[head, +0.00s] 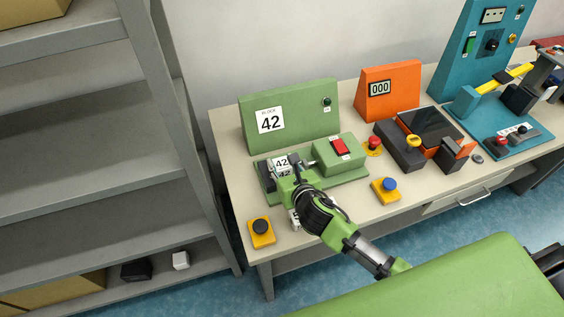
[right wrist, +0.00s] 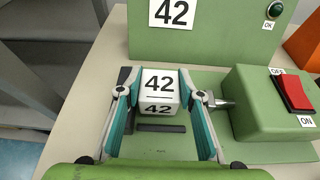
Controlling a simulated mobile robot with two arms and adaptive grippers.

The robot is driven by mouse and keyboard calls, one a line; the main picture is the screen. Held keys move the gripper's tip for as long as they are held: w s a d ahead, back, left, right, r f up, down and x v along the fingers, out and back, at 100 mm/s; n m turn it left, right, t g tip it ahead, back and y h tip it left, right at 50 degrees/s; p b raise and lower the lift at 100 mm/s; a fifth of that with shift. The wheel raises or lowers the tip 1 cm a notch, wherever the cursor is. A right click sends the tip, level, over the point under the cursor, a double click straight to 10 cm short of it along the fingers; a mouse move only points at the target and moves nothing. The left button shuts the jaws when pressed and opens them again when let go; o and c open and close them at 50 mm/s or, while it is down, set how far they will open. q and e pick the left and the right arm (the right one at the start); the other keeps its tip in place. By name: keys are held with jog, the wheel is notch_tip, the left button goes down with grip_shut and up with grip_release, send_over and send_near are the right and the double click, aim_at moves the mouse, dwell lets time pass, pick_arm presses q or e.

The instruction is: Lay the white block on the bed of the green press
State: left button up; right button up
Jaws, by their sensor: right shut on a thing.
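The white block (head: 281,162), marked 42 on its top and front faces, is between the fingers of my right gripper (head: 294,168). In the right wrist view the block (right wrist: 159,92) sits between the two teal-lined fingers of the gripper (right wrist: 158,100), which is shut on it. The block is over the bed of the green press (head: 342,182), between a dark jaw on the left and a metal rod on the right. A dark slot (right wrist: 161,128) shows in front of it. I cannot tell whether its underside touches the bed. My left gripper is not in view.
The green back panel (head: 318,112) with a 42 sign stands behind. A green box with a red switch (head: 339,146) is close on the right. Yellow button boxes (head: 261,240) (head: 385,197) stand near the front edge. Orange and teal machines fill the table's right.

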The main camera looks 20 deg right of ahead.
jog(key=shift+f, duration=0.15)
jog(key=o, duration=1.3)
jog(key=shift+f, duration=0.15)
jog(key=shift+s, duration=0.1)
jog(key=shift+r, duration=0.5)
jog(key=shift+s+r, duration=0.15)
jog(key=shift+r, duration=0.15)
jog(key=v, duration=1.1)
jog(key=shift+s+r, duration=0.1)
jog(key=shift+s, duration=0.2)
